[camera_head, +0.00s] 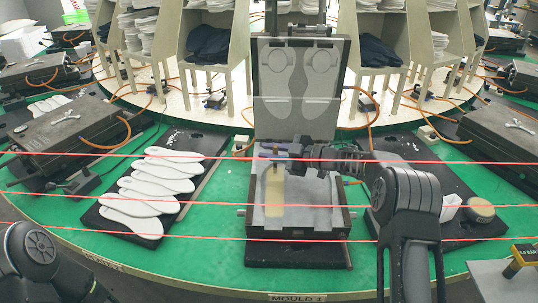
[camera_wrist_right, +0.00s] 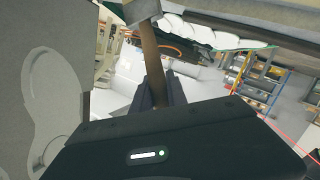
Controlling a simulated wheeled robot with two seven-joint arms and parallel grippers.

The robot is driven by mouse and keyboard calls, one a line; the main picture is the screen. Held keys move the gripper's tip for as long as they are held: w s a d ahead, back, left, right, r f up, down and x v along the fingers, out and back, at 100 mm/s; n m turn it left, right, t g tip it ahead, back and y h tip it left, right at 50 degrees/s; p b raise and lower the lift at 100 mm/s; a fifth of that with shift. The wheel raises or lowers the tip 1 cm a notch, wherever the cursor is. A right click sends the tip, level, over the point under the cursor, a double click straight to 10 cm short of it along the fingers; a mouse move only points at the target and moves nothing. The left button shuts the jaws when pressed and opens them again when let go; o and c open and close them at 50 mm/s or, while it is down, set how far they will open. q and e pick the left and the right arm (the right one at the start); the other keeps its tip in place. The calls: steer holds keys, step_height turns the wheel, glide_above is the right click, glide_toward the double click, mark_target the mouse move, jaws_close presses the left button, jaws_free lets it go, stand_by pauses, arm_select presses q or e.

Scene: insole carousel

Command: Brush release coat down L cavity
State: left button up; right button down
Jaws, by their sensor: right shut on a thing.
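The mould stands open on the green table, its lid (camera_head: 296,112) upright with two foot-shaped recesses. Its lower half (camera_head: 320,215) lies flat in front. A yellowish patch (camera_head: 274,212) shows on the left side of that half, where the L cavity is; whether it is coat or part of the brush I cannot tell. My right gripper (camera_head: 280,152) is over the back of the lower half. In the right wrist view, my right gripper (camera_wrist_right: 156,92) is shut on the brown handle of a brush (camera_wrist_right: 152,55). The brush's grey head is cut off by the frame top. My left gripper is out of view.
White insoles (camera_head: 150,188) lie in a row on a black board at left. A round pad (camera_head: 481,209) and a white object (camera_head: 450,206) sit on the black board at right. Closed moulds (camera_head: 70,128) flank the station. Red lines cross the front.

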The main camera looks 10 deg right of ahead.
steer(key=shift+w+d, duration=0.15)
steer(key=shift+w, duration=0.3)
steer(key=shift+r, duration=0.1)
